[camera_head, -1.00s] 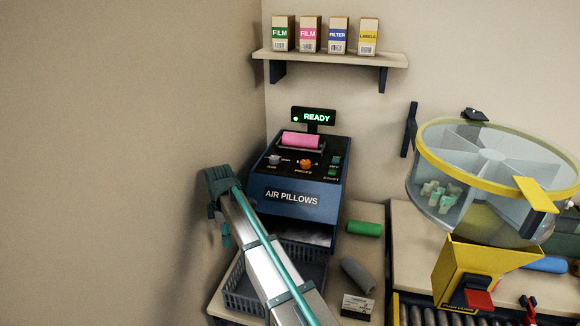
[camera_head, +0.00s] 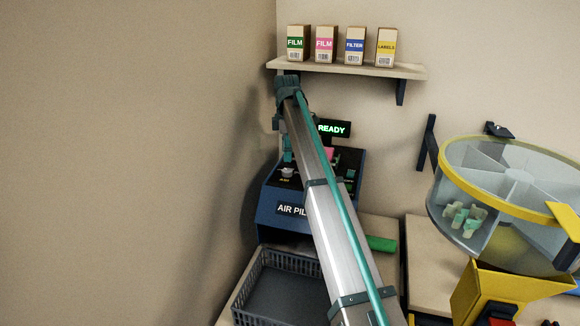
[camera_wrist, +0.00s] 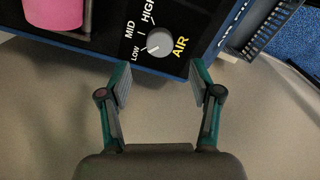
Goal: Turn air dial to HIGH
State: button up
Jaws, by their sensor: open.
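The grey air dial (camera_wrist: 160,42) sits on the dark panel of the air pillow machine in the wrist view, with LOW, MID and HIGH printed around it. Its pale pointer mark appears to face the LOW side. In the head view the dial (camera_head: 287,171) shows small at the left of the blue machine (camera_head: 268,212). My gripper (camera_wrist: 160,80) is open and empty. Its two fingertips appear on either side of the dial, just short of it in the picture, and no contact shows. In the head view my arm hides much of the machine's front and middle.
A pink roll (camera_wrist: 54,12) lies beside the dial on the panel. A lit READY sign (camera_head: 332,129) stands behind the machine. A grey basket (camera_head: 262,262) stands in front, and a shelf with boxes (camera_head: 350,68) hangs above. A green roll (camera_head: 382,243) lies at right.

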aim_at(287, 170)
notch_tip(287, 170, down, 7)
jog(key=shift+r+p, duration=0.1)
jog(key=shift+p, duration=0.8)
jog(key=c, duration=1.1)
jog(key=shift+c, duration=0.2)
